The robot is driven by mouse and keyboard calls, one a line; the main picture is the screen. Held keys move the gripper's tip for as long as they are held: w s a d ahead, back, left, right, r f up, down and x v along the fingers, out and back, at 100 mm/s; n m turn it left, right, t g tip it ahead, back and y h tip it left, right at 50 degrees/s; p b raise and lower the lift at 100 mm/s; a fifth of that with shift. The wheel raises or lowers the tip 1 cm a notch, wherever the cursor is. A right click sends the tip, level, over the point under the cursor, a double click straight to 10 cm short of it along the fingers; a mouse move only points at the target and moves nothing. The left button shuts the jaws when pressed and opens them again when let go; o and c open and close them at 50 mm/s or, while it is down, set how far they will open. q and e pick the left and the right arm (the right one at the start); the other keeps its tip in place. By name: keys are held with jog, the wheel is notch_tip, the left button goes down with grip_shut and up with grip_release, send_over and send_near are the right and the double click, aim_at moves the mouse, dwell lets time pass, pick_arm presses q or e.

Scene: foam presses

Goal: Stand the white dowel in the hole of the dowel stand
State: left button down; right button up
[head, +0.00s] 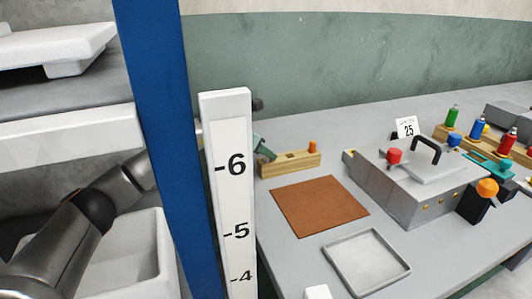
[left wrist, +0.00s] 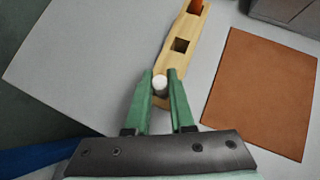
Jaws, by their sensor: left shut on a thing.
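The dowel stand is a long wooden block (head: 290,165) behind the brown mat; it also shows in the left wrist view (left wrist: 190,28). An orange peg (head: 312,147) stands at its far end, and a dark square hole (left wrist: 181,46) lies in its middle. My left gripper (left wrist: 160,85) has green fingers shut on the white dowel (left wrist: 160,82), whose round top shows between the fingertips. It is over the near end of the stand. I cannot tell how high the dowel's lower end is. In the head view the left gripper (head: 264,149) is partly hidden by the white scale post.
A white scale post (head: 231,190) and a blue upright (head: 158,120) stand in front of my left arm. A brown mat (head: 320,205), a grey tray (head: 366,262) and a grey press (head: 425,185) are on the bench. Coloured bottles stand at the right.

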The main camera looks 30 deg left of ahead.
pick_arm(q)
jog(key=shift+f, duration=0.15)
jog(key=c, duration=0.8)
grip_release()
jog(key=shift+s+f, duration=0.1)
jog(key=shift+f, duration=0.05)
jog(key=shift+o, duration=0.6)
jog(key=shift+d, duration=0.1)
jog(key=shift+d+f, duration=0.1)
jog(key=shift+f, duration=0.05)
pick_arm(e)
jog(key=shift+s+a, duration=0.1)
pick_arm(q)
jog(key=shift+s+r, duration=0.3)
jog(key=v, duration=1.2)
jog(key=shift+a+r, duration=0.3)
jog(key=shift+a, duration=0.05)
pick_arm(e)
jog(key=shift+w+a+r, duration=0.25)
jog(key=shift+r, duration=0.4)
pick_arm(q)
jog(key=shift+w, duration=0.1)
